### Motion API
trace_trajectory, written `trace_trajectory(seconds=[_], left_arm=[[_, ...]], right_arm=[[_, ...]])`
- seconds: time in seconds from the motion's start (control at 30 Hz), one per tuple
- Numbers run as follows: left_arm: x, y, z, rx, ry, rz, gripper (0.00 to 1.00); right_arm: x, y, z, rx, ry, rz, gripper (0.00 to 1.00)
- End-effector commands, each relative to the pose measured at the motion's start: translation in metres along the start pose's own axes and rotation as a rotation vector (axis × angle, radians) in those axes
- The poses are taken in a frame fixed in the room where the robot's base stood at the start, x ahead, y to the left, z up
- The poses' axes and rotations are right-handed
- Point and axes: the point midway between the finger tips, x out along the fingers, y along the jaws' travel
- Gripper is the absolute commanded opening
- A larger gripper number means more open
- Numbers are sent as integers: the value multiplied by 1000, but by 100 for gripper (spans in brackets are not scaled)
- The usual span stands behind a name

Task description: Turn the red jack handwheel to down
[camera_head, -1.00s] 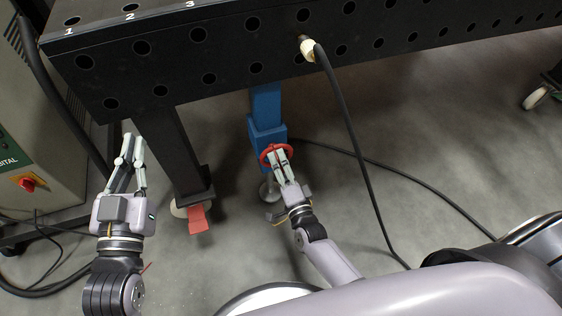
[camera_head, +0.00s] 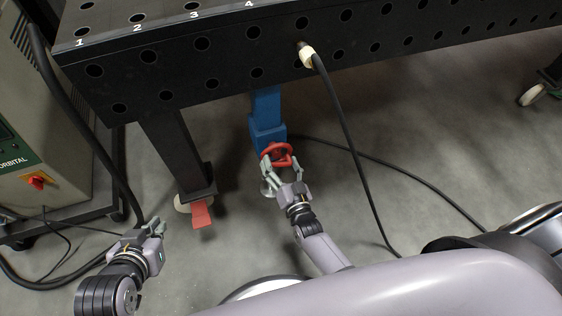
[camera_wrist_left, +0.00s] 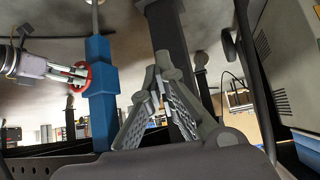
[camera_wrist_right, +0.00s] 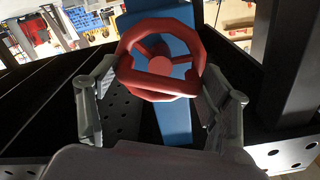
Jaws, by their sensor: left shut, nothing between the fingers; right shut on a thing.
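The red jack handwheel (camera_head: 278,155) sits on the front of the blue jack (camera_head: 267,121) under the black table. In the right wrist view the red handwheel (camera_wrist_right: 160,62) faces me, with its spokes and hub in front of the blue post (camera_wrist_right: 174,122). My right gripper (camera_head: 280,168) has its fingers spread around the wheel, one at each side of the rim, and is shut on it. In the right wrist view the fingers (camera_wrist_right: 161,98) flank the rim. My left gripper (camera_head: 150,227) is shut and empty, low at the left, away from the wheel.
The black perforated table (camera_head: 210,62) overhangs the jack. A black leg (camera_head: 177,150) with a red foot pedal (camera_head: 202,215) stands left of it. A black cable (camera_head: 348,135) hangs at the right. A grey cabinet (camera_head: 62,130) stands far left.

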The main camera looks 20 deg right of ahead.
Motion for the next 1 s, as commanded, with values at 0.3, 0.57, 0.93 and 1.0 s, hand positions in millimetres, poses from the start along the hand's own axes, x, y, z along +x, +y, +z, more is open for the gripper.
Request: trace_trajectory(seconds=[0.3, 0.57, 0.93, 1.0], left_arm=[[-8, -3, 26, -3, -130, -7, 0], [-11, -4, 36, -4, -177, -10, 0], [-12, -5, 39, -5, -192, -10, 0], [-12, -5, 39, -5, -192, -10, 0]], right_arm=[[4, -6, -5, -224, 13, -8, 44], [4, -6, -4, -322, 12, -9, 44], [4, -7, -2, -352, 10, -11, 44], [4, -8, -2, -351, 10, -11, 44]])
